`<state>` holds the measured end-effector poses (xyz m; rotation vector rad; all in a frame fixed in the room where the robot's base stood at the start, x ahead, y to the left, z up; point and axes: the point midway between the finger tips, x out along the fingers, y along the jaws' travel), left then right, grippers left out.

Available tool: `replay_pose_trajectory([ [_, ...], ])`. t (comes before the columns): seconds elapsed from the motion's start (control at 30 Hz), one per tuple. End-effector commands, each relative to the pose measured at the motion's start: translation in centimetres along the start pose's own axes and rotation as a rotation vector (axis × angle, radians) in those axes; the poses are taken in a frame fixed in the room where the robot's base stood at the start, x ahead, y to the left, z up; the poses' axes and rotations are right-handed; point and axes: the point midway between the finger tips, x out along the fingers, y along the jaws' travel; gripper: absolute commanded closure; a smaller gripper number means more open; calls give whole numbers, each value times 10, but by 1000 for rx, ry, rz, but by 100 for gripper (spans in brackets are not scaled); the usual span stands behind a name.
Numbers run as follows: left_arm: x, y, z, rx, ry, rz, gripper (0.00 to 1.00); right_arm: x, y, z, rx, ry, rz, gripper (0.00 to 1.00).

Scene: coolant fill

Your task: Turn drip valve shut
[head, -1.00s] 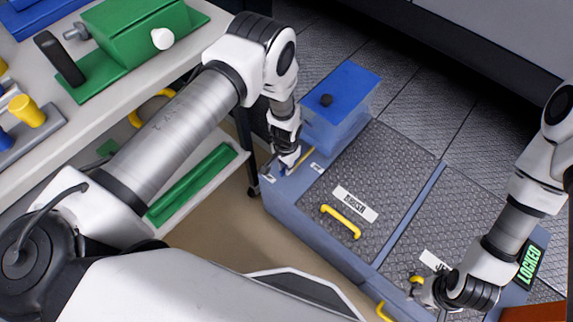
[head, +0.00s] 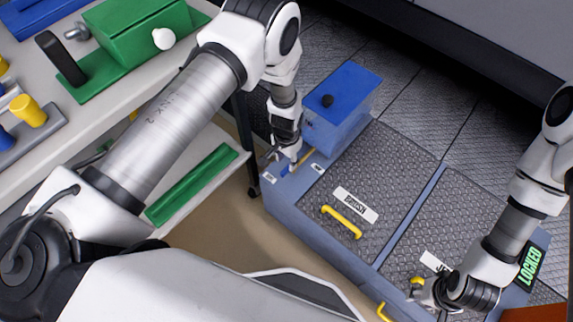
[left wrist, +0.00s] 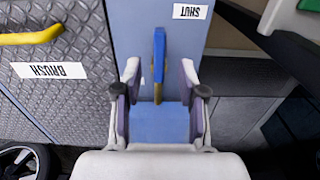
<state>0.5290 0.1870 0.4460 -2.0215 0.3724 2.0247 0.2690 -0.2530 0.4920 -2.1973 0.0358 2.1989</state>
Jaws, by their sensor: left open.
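The drip valve lever, yellow with a blue grip, sits on the blue-grey cabinet ledge. It shows in the left wrist view (left wrist: 159,58) and partly in the head view (head: 304,155). My left gripper (head: 284,164) is down at the lever. In the left wrist view my left gripper (left wrist: 160,88) is open, with one finger on each side of the lever and gaps between. A SHUT label (left wrist: 190,11) lies beyond the lever, slightly right. My right gripper (head: 423,292) is by a yellow handle (head: 417,281) on the right; its fingers are too small to judge.
A blue tank (head: 342,105) stands just behind the valve. The BRUSH lid (head: 375,170) with a yellow handle (head: 342,222) lies right of it. A white workbench (head: 120,105) with a green fixture is at left. A LOCKED sign (head: 530,264) shows at far right.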

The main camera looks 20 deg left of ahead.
Motion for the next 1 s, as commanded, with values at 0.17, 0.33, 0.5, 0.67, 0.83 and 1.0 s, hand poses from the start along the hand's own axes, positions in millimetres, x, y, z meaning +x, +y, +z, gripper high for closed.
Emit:
replay_pose_trajectory([
  [0.17,-48,0,-1,0,3,-2,59,0,0,0,0,0,0,60],
  [0.33,-72,0,0,1,1,-1,59,0,0,0,0,0,0,60],
  [0.5,-75,0,0,1,-1,0,59,0,0,0,0,0,0,60],
  [0.67,-75,0,0,1,0,0,59,0,0,0,0,0,0,60],
  [0.83,-75,0,0,1,0,0,59,0,0,0,0,0,0,60],
  [1.0,-61,0,15,-18,-31,18,59,0,0,0,0,0,0,60],
])
